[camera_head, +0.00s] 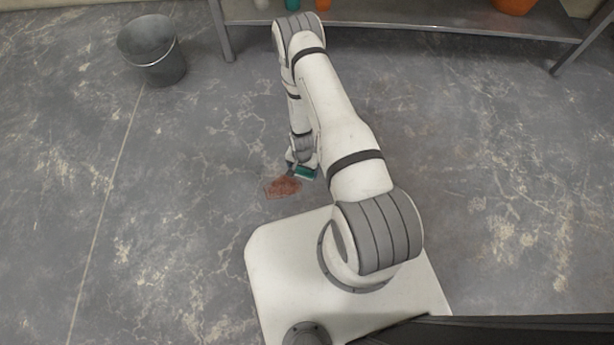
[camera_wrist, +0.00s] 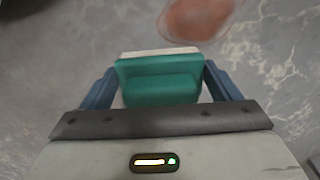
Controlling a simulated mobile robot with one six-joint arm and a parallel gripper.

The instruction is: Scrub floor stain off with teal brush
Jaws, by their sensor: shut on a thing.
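The teal brush (camera_wrist: 160,82) is held between the two blue fingers of my gripper (camera_wrist: 158,88) in the wrist view. A pale strip shows along the brush's far edge. In the head view the brush (camera_head: 305,172) is at the end of my arm, close to the floor, just right of and slightly above the stain. The floor stain (camera_head: 283,187) is a reddish-brown patch in front of my base. It also shows as a blurred red patch (camera_wrist: 197,17) at the top of the wrist view, beyond the brush. I cannot tell whether the brush touches the floor.
A grey bucket (camera_head: 152,50) stands on the floor at the upper left. A metal shelf or bench (camera_head: 420,17) with orange and teal items runs along the back. The concrete floor around the stain is clear.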

